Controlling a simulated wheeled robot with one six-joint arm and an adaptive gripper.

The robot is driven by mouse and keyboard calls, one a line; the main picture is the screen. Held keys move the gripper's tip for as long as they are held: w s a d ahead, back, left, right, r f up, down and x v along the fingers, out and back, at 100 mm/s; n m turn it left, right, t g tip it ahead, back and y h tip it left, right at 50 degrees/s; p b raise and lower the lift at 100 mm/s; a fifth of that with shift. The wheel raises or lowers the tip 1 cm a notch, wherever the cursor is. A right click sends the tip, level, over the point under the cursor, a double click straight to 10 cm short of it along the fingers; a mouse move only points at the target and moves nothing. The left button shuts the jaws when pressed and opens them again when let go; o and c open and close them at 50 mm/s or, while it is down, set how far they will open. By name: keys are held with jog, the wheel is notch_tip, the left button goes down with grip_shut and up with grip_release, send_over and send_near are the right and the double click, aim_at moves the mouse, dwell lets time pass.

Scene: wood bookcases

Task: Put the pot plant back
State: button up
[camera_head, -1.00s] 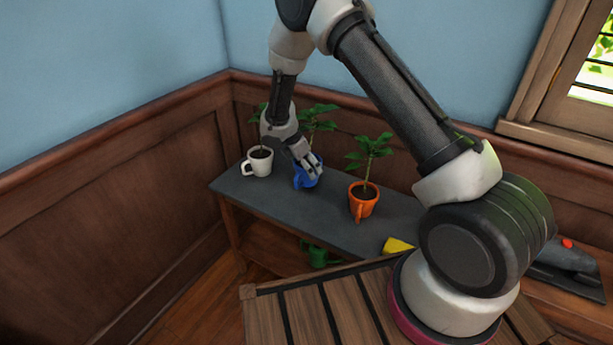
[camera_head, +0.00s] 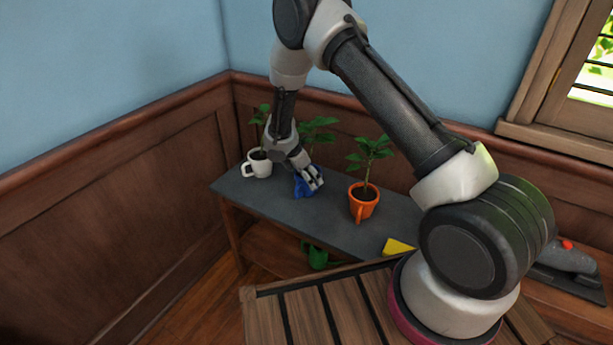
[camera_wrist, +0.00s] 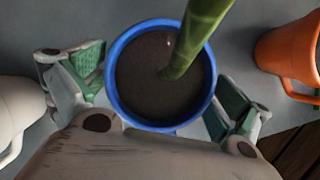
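The pot plants stand in mugs on the dark grey shelf top (camera_head: 275,203). A white mug plant (camera_head: 258,164) is at the left, a blue mug plant (camera_head: 303,187) in the middle and an orange mug plant (camera_head: 363,203) at the right. My gripper (camera_head: 316,181) is at the blue mug, partly hiding it. In the wrist view the blue mug (camera_wrist: 112,72) shows from above with soil and a thick green stem. My gripper's green-padded fingers (camera_wrist: 162,84) are spread on both sides of it, with gaps between pads and rim.
The white mug (camera_wrist: 18,108) and the orange mug (camera_wrist: 285,52) flank the blue one closely. A yellow object (camera_head: 398,246) lies at the shelf's front right. A green watering can (camera_head: 318,257) is on the lower shelf. Panelled walls (camera_head: 130,170) close off the corner behind.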

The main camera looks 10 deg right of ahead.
jog(key=v, duration=1.2)
jog(key=s+d+r+m+y, duration=0.1)
jog(key=s+d+r+m, duration=0.35)
jog(key=r, duration=0.45)
jog(key=s+d+r+m, duration=0.3)
jog(key=s+d+r, duration=0.25)
jog(key=r, duration=0.25)
jog(key=s+d+r+m+y, duration=0.1)
jog(key=s+d+r+m, duration=0.35)
jog(key=r, duration=0.45)
jog(key=s+d+r+m+t+y, duration=0.1)
jog(key=s+m, duration=0.4)
jog(key=s, duration=0.6)
jog(key=s+d+r+m+t+y, duration=0.1)
jog(key=s+d+r+m, duration=0.3)
jog(key=s, duration=0.8)
jog(key=shift+m+t, duration=0.4)
jog(key=shift+d+r, duration=0.15)
jog(key=shift+r, duration=0.05)
